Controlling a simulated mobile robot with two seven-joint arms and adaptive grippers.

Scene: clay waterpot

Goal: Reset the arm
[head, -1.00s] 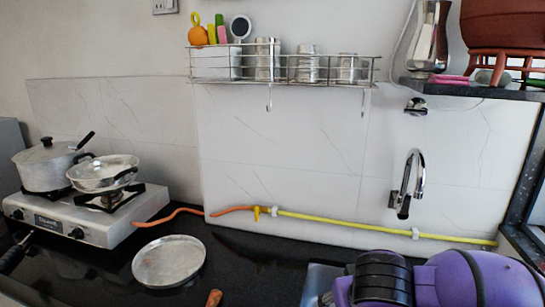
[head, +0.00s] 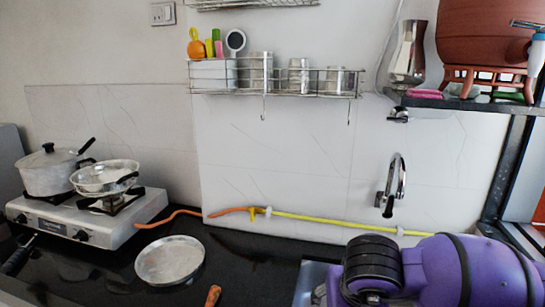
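The reddish-brown clay waterpot (head: 480,38) sits at the upper right on a red stand (head: 488,77). A metal tap-like piece (head: 527,23) shows at its right, cut by the frame edge. A purple arm link of mine with black bands fills the lower right, in front of the counter and sink. Neither gripper is in view, so I cannot see whether either is open or holds anything.
A stove (head: 75,217) with a lidded pot (head: 50,172) and a pan (head: 104,178) stands at left. A metal plate (head: 170,260) lies on the black counter (head: 245,262). A wire rack (head: 300,82) and a faucet (head: 397,180) are on the wall. The waterpot stands on a dark shelf (head: 470,105).

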